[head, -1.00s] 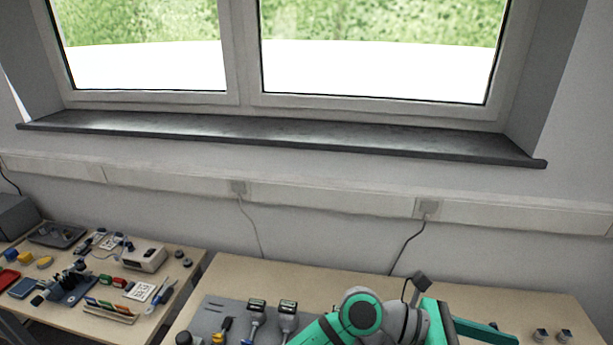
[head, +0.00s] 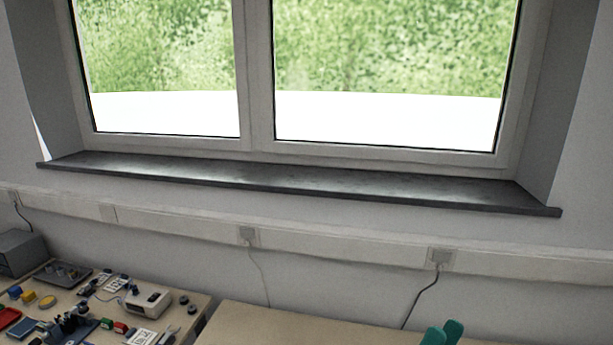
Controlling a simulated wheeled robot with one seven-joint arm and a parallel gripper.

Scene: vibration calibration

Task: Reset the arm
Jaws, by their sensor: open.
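The rest of my gripper and arm is below the picture. The tips show in front of the rear part of a bare wooden table (head: 300,328).
A second table at lower left holds a white device (head: 149,301), a grey tray (head: 64,273), a grey box (head: 20,254) and several small parts. Behind are a cable duct (head: 340,247) with a hanging cable (head: 420,297) and a dark windowsill (head: 300,183).

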